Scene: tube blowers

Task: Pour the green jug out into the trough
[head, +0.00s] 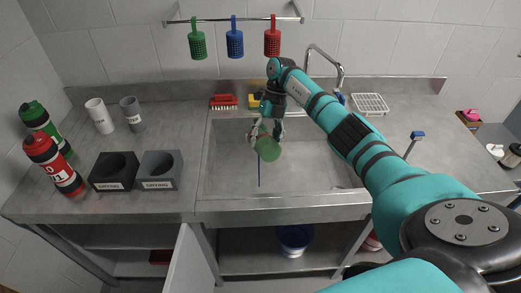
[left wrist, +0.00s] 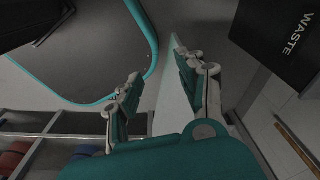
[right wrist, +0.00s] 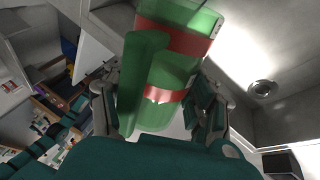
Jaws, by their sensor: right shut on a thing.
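The green jug (head: 268,149) is in my right gripper (head: 267,128), tipped over above the trough (head: 315,175), the grey metal sink basin. A thin dark blue line, like a stream, runs down from the jug's left side into the trough. In the right wrist view the jug (right wrist: 178,70) is translucent green with red bands and a handle, and my right gripper's fingers stand on either side, shut on it. What is left inside the jug cannot be told. My left gripper (left wrist: 157,65) shows only in the left wrist view; its fingers are apart and empty.
Red (head: 61,170) and green (head: 40,122) bottles, two grey cups and two dark holders (head: 160,170) stand on the left counter. A tap (head: 326,58) rises behind the trough. A red brush (head: 223,101) and a white rack (head: 370,104) lie at the back. A blue bucket (head: 295,239) is below.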

